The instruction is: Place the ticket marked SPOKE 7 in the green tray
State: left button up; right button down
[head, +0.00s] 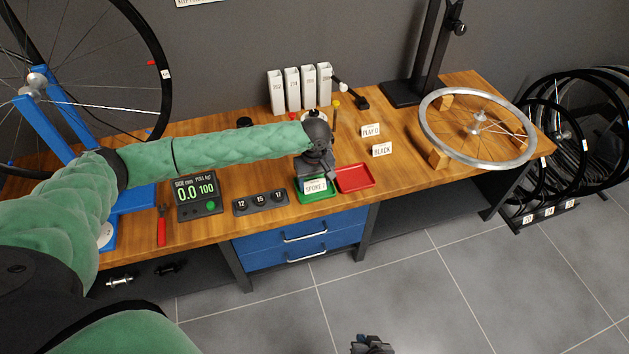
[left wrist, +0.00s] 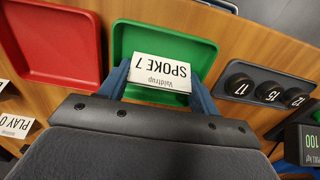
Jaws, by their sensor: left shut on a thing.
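The white ticket marked SPOKE 7 (left wrist: 162,73) is between the fingers of my left gripper (left wrist: 160,85), which is shut on it. In the left wrist view the ticket shows upside down, over the near part of the green tray (left wrist: 118,45). In the head view the ticket (head: 315,185) also shows over the green tray (head: 318,199), under my left gripper (head: 317,176). I cannot tell whether the ticket touches the tray floor. My right gripper (head: 372,345) is at the bottom edge of the head view, away from the bench; its jaws are unclear.
A red tray (head: 355,178) sits right beside the green one. A block of numbered knobs (head: 260,202) and a digital gauge (head: 197,195) lie to the left. Tickets PLAY 0 (head: 370,131) and BLACK (head: 382,151) stand behind. A wheel (head: 430,130) lies at right.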

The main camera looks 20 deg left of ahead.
aim_at(315, 180)
jog(key=shift+r, duration=0.35)
pick_arm(q)
jog(key=o, duration=0.6)
jog(key=shift+f, duration=0.1)
jog(key=shift+o, duration=0.3)
pick_arm(e)
jog(key=shift+w+r, duration=0.1)
jog(key=shift+r, duration=0.05)
jog(key=shift+w, duration=0.1)
pick_arm(q)
jog(key=shift+r, duration=0.4)
notch_tip(315, 180, up, 12)
jog(key=shift+f, duration=0.25)
pick_arm(e)
jog(key=shift+s, duration=0.2)
jog(key=shift+w, duration=0.1)
